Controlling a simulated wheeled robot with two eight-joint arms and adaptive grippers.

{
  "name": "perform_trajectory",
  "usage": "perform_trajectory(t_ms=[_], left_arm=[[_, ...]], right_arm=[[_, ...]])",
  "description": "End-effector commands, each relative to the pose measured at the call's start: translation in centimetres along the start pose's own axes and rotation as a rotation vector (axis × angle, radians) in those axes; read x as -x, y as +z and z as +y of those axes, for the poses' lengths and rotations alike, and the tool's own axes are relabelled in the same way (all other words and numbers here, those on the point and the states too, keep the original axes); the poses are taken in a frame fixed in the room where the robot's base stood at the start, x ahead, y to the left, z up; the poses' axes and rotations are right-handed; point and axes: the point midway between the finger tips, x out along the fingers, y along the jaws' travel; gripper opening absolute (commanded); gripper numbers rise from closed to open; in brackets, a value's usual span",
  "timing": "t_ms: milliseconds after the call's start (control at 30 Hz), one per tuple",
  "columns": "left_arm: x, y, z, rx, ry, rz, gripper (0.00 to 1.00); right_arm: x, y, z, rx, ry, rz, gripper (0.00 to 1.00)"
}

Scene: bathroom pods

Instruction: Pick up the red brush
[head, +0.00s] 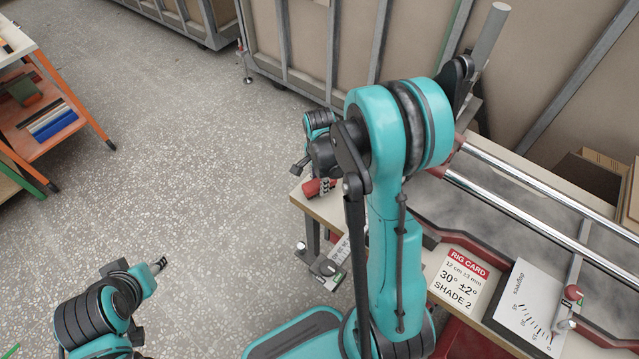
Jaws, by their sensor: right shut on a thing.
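The red brush (312,189) shows as a small red piece at the left end of the workbench (330,208). My right gripper (325,182) is over that end of the bench, shut on the red brush. My right arm crosses in front and hides part of the gripper and the bench behind it. My left arm is at the lower left, over the floor and away from the bench. Its gripper (159,265) shows only as a small tip, and I cannot tell whether its jaws are open.
Two metal rails (530,205) run along the bench. A rig card (458,281) and a degree scale (526,308) lie in front, beside a red-knobbed clamp (571,295). Framed panels (310,45) stand behind. An orange shelf cart (45,110) is at the left. The floor between is clear.

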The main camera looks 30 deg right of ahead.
Motion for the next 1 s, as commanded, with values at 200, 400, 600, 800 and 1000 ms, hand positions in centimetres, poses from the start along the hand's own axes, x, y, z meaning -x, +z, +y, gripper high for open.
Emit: perform_trajectory(t_ms=[200, 400, 600, 800, 1000], left_arm=[[1.6, -1.1, 0.0, 0.000, 0.000, 0.000, 0.42], [2.6, -1.9, 0.0, 0.000, 0.000, 0.000, 0.42], [3.6, -2.6, 0.0, 0.000, 0.000, 0.000, 0.42], [4.0, -2.9, 0.0, 0.000, 0.000, 0.000, 0.42], [4.1, -2.9, 0.0, 0.000, 0.000, 0.000, 0.42]], right_arm=[[4.0, 0.0, 0.0, 0.000, 0.000, 0.000, 0.00], [6.5, -2.3, 4.4, -0.005, 0.000, 0.000, 0.00], [8.9, -4.2, 8.0, -0.005, 0.000, 0.000, 0.00], [10.1, -5.2, 9.9, -0.002, 0.000, 0.000, 0.00], [10.3, -5.4, 10.4, 0.000, 0.000, 0.000, 0.00]])
